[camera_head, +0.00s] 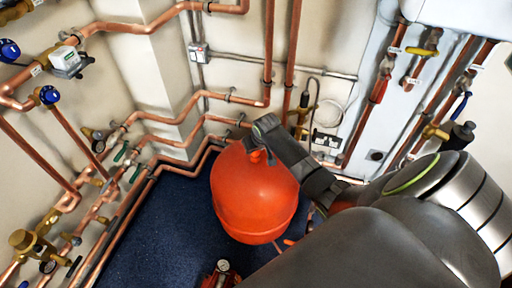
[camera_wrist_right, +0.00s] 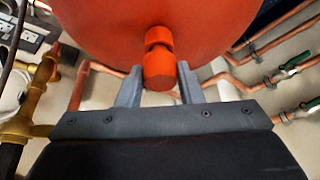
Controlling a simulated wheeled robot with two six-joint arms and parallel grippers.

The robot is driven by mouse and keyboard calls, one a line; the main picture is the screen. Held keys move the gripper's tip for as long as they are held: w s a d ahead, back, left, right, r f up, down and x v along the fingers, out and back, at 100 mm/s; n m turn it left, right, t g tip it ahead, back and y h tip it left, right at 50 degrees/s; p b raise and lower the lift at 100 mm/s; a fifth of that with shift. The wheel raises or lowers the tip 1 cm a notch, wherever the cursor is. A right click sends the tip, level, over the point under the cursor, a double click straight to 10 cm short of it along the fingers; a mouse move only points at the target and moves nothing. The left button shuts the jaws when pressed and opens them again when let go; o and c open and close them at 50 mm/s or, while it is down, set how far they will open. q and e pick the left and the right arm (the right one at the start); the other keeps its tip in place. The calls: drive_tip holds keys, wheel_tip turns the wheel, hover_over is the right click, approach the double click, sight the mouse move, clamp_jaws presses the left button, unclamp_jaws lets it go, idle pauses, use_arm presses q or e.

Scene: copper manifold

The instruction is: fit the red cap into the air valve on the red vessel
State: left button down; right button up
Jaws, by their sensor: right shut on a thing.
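The red vessel (camera_head: 254,195) stands on the dark blue floor in the head view, and its curved red wall (camera_wrist_right: 230,25) fills the top of the right wrist view. My right gripper (camera_wrist_right: 160,68) is shut on the red cap (camera_wrist_right: 158,72), which sits between its two grey fingers. Just beyond the cap, a red fitting, seemingly the air valve (camera_wrist_right: 159,36), projects from the vessel. The two line up, with a dark notch between them; I cannot tell whether they touch. My left gripper is out of view.
Copper pipes (camera_head: 205,95) run along the walls behind and left of the vessel. A brass valve (camera_wrist_right: 40,90) and piping lie left of the gripper in the wrist view. A red pump-like part with a gauge (camera_head: 222,268) is on the floor in front. Blue floor (camera_head: 165,235) left of the vessel is clear.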

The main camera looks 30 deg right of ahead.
drive_tip(key=shift+f, duration=0.75)
idle(0.3)
drive_tip(key=o, duration=1)
drive_tip(key=shift+o, duration=0.2)
drive_tip(key=p+v, duration=0.3)
drive_tip(key=v, duration=1.4)
drive_tip(key=shift+r, duration=0.25)
